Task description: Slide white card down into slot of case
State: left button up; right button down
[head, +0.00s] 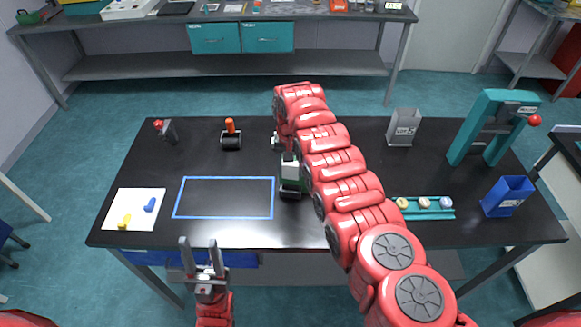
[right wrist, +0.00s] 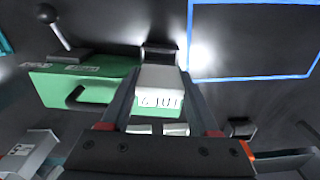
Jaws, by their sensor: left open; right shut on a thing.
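The white card (right wrist: 162,78), with dark lettering, is between the two fingers of my right gripper (right wrist: 161,84) in the right wrist view. The gripper is shut on it. The green case (right wrist: 70,88), with a dark cut-out, lies around and left of the card in that view. In the head view part of the case (head: 297,180) shows beside my right arm, which hides the rest. I cannot tell how far the card is inside the slot. My left gripper (head: 202,246) is open and empty at the table's front edge, far from the case.
A blue taped rectangle (head: 224,177) left of the case is empty.

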aim_at(290, 178)
jog(key=shift+f+b, duration=1.5)
jog(key=shift+f, duration=0.55)
jog(key=shift+f+b, duration=1.45)
jog(key=shift+c, duration=0.3)
grip_release()
jog(key=shift+r, duration=0.1)
